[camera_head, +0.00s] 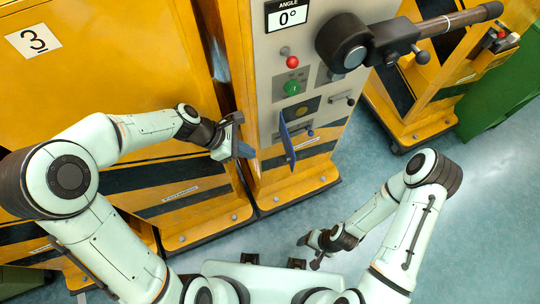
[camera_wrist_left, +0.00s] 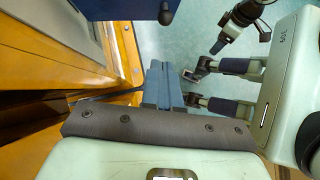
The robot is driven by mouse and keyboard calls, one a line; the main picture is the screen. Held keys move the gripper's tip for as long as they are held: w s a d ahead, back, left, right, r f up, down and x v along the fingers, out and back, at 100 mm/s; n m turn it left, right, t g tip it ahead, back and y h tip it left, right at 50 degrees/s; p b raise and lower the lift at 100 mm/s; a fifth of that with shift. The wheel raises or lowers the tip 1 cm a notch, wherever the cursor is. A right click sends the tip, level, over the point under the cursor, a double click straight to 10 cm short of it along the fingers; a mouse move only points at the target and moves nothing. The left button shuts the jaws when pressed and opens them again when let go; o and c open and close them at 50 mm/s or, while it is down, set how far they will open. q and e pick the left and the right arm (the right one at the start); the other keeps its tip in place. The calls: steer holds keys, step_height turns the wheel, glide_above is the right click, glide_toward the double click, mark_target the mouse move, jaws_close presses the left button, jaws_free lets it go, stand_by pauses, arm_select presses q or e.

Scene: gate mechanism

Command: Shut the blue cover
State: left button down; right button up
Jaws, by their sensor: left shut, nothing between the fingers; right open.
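The blue cover (camera_head: 288,141) stands open on the grey panel, swung out from its face as a thin upright plate. It also shows as a dark blue plate at the top of the left wrist view (camera_wrist_left: 125,8). My left gripper (camera_head: 243,150) is shut and empty, just left of the cover, with a small gap seen between them in the head view. Its shut fingers show in the left wrist view (camera_wrist_left: 162,85). My right gripper (camera_head: 308,246) is open and empty, low over the floor, well away from the panel.
The grey panel (camera_head: 268,80) carries a red knob (camera_head: 292,62), a green knob (camera_head: 291,88) and an angle display (camera_head: 287,15). A dark lever arm (camera_head: 430,35) juts out at the upper right. Yellow cabinet walls (camera_head: 120,60) stand at the left. The blue floor (camera_head: 370,130) is open at the right.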

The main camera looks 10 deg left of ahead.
arm_select(q)
steer(key=w+d+f, duration=0.1)
steer(key=d+f, duration=0.3)
steer(key=d, duration=0.2)
steer(key=shift+d, duration=0.2)
steer(key=shift+d, duration=0.1)
